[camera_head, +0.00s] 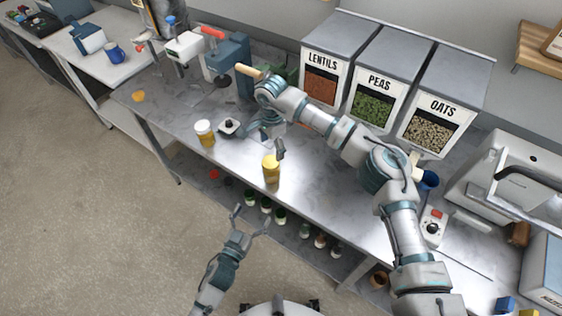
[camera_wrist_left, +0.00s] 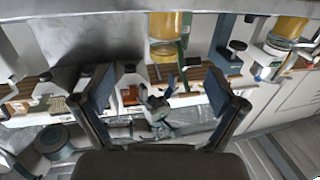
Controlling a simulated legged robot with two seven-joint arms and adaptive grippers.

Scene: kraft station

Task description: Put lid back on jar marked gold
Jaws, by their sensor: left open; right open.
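Two amber jars stand on the metal bench in the head view. The nearer jar (camera_head: 271,170) has a yellow top; the farther jar (camera_head: 204,134) has a pale top. I cannot read a gold mark on either, and I cannot make out a separate loose lid for certain. Both amber shapes also show at the top of the left wrist view (camera_wrist_left: 165,28). My right gripper (camera_head: 267,146) is open, just behind and above the nearer jar, seemingly empty. My left gripper (camera_head: 250,219) is open and empty, in front of the bench edge and below the nearer jar.
A dark-knobbed item (camera_head: 229,127) sits right of the farther jar. Bins of lentils (camera_head: 322,88), peas (camera_head: 373,108) and oats (camera_head: 430,133) line the back. Several small jars (camera_head: 266,205) stand on the lower shelf. The bench's left front is mostly clear, with a yellow piece (camera_head: 138,96).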

